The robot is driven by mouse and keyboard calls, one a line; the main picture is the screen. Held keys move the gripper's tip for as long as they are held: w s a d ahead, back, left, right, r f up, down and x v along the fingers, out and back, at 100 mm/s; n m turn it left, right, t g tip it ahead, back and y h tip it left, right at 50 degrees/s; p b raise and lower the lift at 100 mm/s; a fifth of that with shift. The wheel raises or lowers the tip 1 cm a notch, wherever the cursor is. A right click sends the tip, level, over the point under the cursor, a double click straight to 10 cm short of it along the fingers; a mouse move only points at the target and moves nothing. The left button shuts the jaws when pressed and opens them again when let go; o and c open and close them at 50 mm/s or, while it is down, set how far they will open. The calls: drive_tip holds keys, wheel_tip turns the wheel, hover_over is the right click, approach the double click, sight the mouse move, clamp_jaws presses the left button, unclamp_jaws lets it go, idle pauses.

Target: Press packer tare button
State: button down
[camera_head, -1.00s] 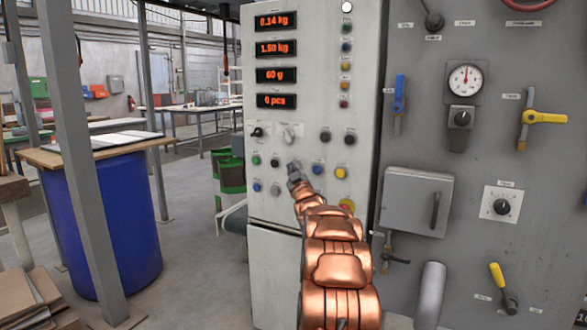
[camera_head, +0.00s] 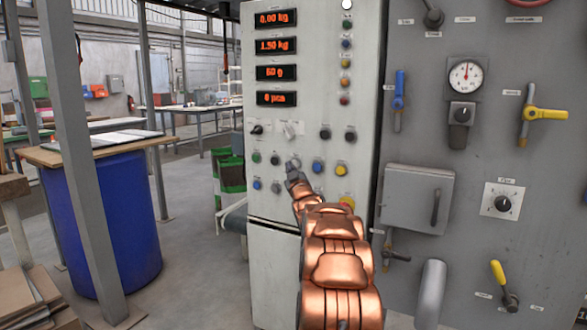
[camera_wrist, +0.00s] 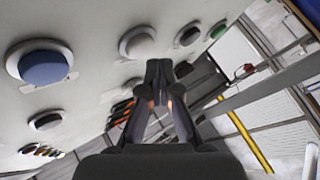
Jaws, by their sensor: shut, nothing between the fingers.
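The packer's pale control panel (camera_head: 312,205) carries displays and several buttons. The top display (camera_head: 275,18) reads 0.00 kg. My gripper (camera_head: 292,170) is shut and empty, close to the lower button rows. A pale button (camera_head: 295,162) shows just past its fingertips. In the wrist view, the shut fingertips (camera_wrist: 166,68) are near the panel, beside a white button (camera_wrist: 138,42) and a black button (camera_wrist: 187,34). Whether they touch the panel I cannot tell. A blue button (camera_wrist: 42,66) is at left. The button labels are too small to read, so the tare label cannot be made out.
A yellow button (camera_head: 341,170) and a blue button (camera_head: 318,167) lie right of my gripper. A grey panel with a gauge (camera_head: 465,77), valves and a protruding box (camera_head: 417,199) stands at right.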

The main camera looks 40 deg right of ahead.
drive_tip(key=shift+a, duration=0.15)
drive_tip(key=a+b, duration=0.1)
drive_tip(key=s+a+b, duration=0.1)
drive_tip(key=a+b, duration=0.2)
drive_tip(key=a, duration=0.1)
drive_tip(key=shift+s+a, duration=0.25)
drive_tip(key=shift+s, duration=0.1)
drive_tip(key=shift+r, duration=0.1)
idle(1.0)
